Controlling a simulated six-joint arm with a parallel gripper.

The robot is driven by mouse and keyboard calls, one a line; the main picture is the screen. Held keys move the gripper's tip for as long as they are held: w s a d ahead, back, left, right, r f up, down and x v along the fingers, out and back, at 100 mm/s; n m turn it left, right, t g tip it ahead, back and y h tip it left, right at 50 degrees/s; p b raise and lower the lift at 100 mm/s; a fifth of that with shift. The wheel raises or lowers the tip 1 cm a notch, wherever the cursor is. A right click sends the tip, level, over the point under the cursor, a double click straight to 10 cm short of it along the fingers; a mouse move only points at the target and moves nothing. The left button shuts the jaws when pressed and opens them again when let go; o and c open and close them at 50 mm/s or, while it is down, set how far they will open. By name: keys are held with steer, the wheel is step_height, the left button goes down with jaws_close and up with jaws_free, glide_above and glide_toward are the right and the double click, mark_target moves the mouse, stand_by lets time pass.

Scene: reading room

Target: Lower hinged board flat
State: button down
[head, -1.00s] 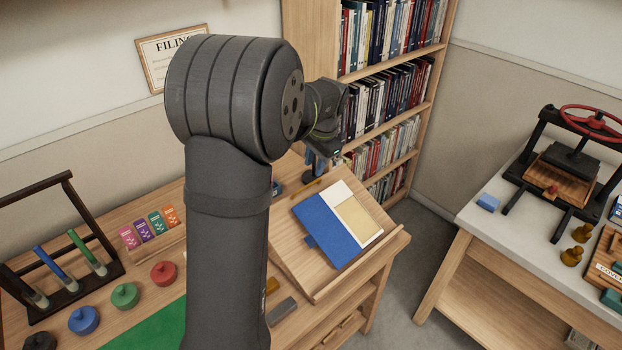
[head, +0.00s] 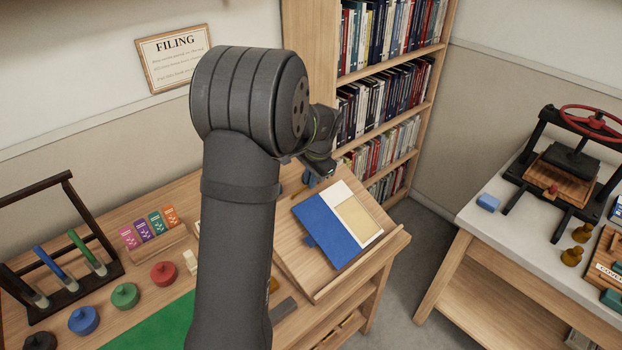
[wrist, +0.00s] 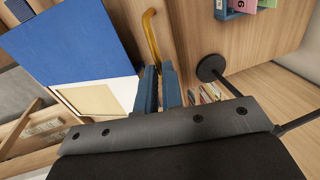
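The hinged board (head: 285,238) is a sloped wooden panel on the desk, with a ledge along its lower edge. A blue and white folder (head: 324,232) with a tan panel rests on it; the folder (wrist: 75,40) also fills the upper left of the wrist view. My gripper (head: 311,180) is above the board's far edge. In the wrist view my gripper (wrist: 159,66) has two blue fingers with a narrow gap between them. A curved brass-coloured rod (wrist: 153,38) runs down towards that gap. Contact between rod and fingers cannot be made out.
A black round base with a thin rod (wrist: 212,68) stands close to the right of the fingers. A bookshelf (head: 390,100) rises behind the desk. Coloured weights (head: 125,296) and a dark rack (head: 70,245) stand at left. A press (head: 570,160) is on the right table.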

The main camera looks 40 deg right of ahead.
mark_target(300, 195)
steer(key=w+f+g, duration=0.1)
steer(key=f, duration=0.2)
steer(key=w+f+g, duration=0.2)
steer(key=f, duration=0.1)
steer(key=w+f+g, duration=0.1)
steer(key=w+f, duration=0.1)
steer(key=f, duration=0.1)
steer(key=shift+f+g, duration=0.25)
steer(key=shift+g, duration=0.05)
steer(key=shift+w+f, duration=0.1)
steer(key=shift+f, duration=0.3)
steer(key=c, duration=1.6)
jaws_free()
steer(key=shift+w+f, duration=0.1)
steer(key=shift+o, duration=0.2)
steer(key=shift+r, duration=0.2)
steer(key=w+r, duration=0.1)
steer(key=r, duration=0.7)
steer(key=w+r, duration=0.2)
steer(key=r, duration=0.6)
steer(key=shift+w+r, duration=0.3)
steer(key=shift+r, duration=0.1)
